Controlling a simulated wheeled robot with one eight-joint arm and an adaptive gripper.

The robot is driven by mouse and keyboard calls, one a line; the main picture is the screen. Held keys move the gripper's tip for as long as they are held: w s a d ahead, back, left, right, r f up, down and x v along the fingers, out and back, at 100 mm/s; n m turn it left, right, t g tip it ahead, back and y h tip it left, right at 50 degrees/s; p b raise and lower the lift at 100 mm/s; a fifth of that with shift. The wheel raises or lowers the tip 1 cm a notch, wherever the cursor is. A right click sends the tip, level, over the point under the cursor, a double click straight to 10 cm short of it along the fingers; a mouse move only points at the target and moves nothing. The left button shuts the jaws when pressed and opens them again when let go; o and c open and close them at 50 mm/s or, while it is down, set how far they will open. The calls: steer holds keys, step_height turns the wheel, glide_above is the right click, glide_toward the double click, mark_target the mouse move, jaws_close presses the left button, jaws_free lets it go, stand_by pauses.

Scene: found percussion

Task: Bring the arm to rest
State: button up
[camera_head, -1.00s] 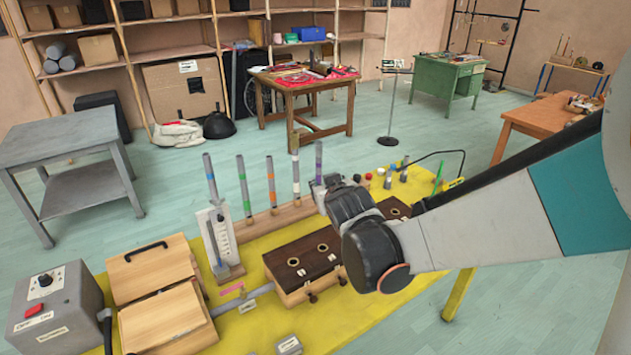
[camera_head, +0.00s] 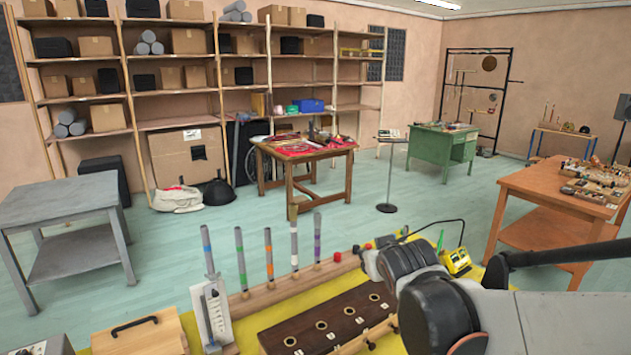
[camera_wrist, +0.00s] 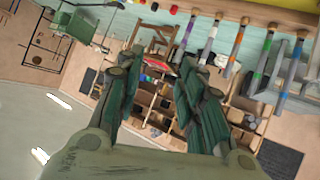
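My gripper (camera_wrist: 164,60) shows in the wrist view with its two dark green fingers spread apart and nothing between them. The wrist view is tilted, with the room turned over behind the fingers. In the head view my arm comes in from the lower right, its dark and grey joints in front of the yellow table (camera_head: 262,318). My fingers cannot be made out in the head view.
An orange table (camera_head: 540,190) with small items stands right. Open floor (camera_head: 420,205) lies beyond.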

steer(key=s+d+f+g, duration=0.1)
steer(key=s+f, duration=0.1)
steer(key=s, duration=0.6)
steer(key=s+d+f+m+g+b, duration=0.1)
steer(key=s+d+f+g, duration=0.1)
steer(key=s, duration=0.7)
steer(key=s+d+f+m+g+b, duration=0.1)
steer(key=s+d+f, duration=0.1)
steer(key=s, duration=0.7)
steer(key=shift+s+d+f+g, duration=0.2)
steer(key=shift+s+f+g, duration=0.05)
steer(key=shift+g, duration=0.15)
